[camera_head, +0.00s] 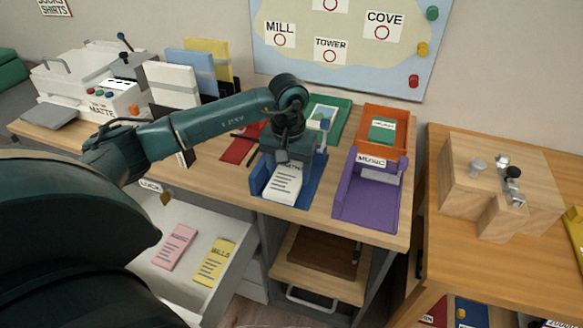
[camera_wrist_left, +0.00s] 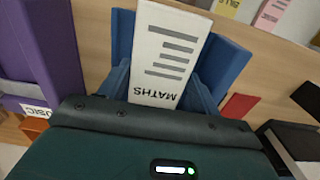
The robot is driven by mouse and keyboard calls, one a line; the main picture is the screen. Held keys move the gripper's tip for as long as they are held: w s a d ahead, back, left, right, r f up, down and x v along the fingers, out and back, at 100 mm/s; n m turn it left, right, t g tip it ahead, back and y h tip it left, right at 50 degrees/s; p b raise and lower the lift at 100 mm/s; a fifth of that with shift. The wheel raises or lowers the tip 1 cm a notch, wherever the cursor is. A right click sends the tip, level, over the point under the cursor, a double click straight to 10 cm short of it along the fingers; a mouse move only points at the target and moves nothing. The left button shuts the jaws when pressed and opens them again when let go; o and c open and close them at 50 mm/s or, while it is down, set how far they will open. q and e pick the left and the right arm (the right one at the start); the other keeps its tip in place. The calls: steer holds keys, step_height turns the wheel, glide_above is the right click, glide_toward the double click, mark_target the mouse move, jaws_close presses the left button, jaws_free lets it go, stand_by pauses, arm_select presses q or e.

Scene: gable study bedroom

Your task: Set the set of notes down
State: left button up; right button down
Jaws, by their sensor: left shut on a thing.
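The set of notes (camera_head: 284,187) is a white pad with grey lines and the word MATHS, which reads clearly in the left wrist view (camera_wrist_left: 165,55). My left gripper (camera_head: 290,163) is shut on its lettered end, pointing down from above. The notes are over or inside the blue tray (camera_head: 308,192), between its side walls, and look tilted. I cannot tell whether they touch the tray's floor. The blue tray also shows around the notes in the left wrist view (camera_wrist_left: 226,62). My right gripper is in neither view.
A purple MUSIC tray (camera_head: 353,207) stands just right of the blue tray, with an orange tray (camera_head: 388,117) behind it. A red flat item (camera_head: 238,148) lies to the left. Below, an open drawer (camera_head: 190,288) holds pink notes (camera_head: 175,247) and yellow notes (camera_head: 214,262).

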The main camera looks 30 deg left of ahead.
arm_select(q)
steer(key=shift+w+a+f, duration=0.1)
steer(key=shift+w+f, duration=0.1)
steer(key=shift+w, duration=0.3)
steer(key=shift+w+a+f, duration=0.1)
steer(key=shift+w+f, duration=0.05)
steer(key=shift+w, duration=0.35)
steer(key=shift+f, duration=0.4)
steer(key=shift+f, duration=0.15)
steer(key=o, duration=0.7)
steer(key=shift+o, duration=0.2)
